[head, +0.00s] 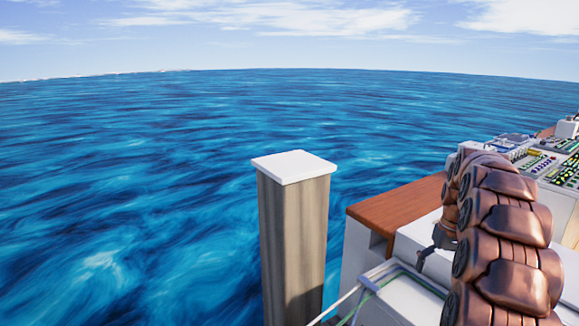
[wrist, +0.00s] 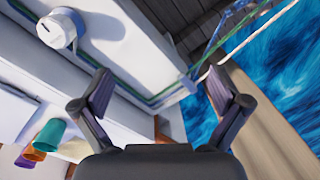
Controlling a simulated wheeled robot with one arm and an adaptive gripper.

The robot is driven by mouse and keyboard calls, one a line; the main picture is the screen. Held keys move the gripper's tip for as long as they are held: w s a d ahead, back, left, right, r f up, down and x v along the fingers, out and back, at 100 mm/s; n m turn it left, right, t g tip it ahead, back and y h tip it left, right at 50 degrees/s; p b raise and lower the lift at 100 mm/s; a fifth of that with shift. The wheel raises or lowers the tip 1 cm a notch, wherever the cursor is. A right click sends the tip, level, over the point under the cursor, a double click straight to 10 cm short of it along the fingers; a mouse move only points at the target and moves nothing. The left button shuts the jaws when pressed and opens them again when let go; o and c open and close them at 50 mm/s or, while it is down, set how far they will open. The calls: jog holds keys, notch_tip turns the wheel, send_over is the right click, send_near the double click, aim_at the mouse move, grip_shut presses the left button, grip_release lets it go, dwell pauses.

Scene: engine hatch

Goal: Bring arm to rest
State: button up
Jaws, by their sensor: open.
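My gripper (wrist: 158,78) is open in the wrist view, its two dark fingers spread wide with nothing between them. Beyond the fingers lie a white boat surface (wrist: 120,55) and green and pale ropes. In the head view my brown segmented arm stands at the right. A dark part of my gripper (head: 432,252) shows to the left of the arm, over the white boat side. The arm hides the rest of it.
A wooden post (head: 293,245) with a white cap stands left of the boat. A wooden top (head: 400,205) and control panels (head: 560,160) lie near my arm. The wrist view shows a white round knob (wrist: 60,32) and coloured cups (wrist: 40,140). Open water lies left.

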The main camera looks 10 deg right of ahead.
jog(key=s+a+r+n+p, duration=0.1)
jog(key=s+a+r, duration=0.15)
jog(key=a, duration=0.55)
jog(key=s+a+r+g, duration=0.15)
jog(key=s+a, duration=0.25)
jog(key=a, duration=0.4)
jog(key=s+a+r+n+t+p, duration=0.1)
jog(key=s+a+r, duration=0.25)
jog(key=a, duration=0.45)
jog(key=s+a+f, duration=0.1)
jog(key=s+a, duration=0.2)
jog(key=s, duration=0.4)
jog(key=s+a+f+n+g+p, duration=0.1)
jog(key=s+a, duration=0.3)
jog(key=s, duration=0.3)
jog(key=s+a+f, duration=0.1)
jog(key=s+a, duration=0.2)
jog(key=s, duration=0.5)
jog(key=shift+a+f+h, duration=0.2)
jog(key=shift+f+h, duration=0.2)
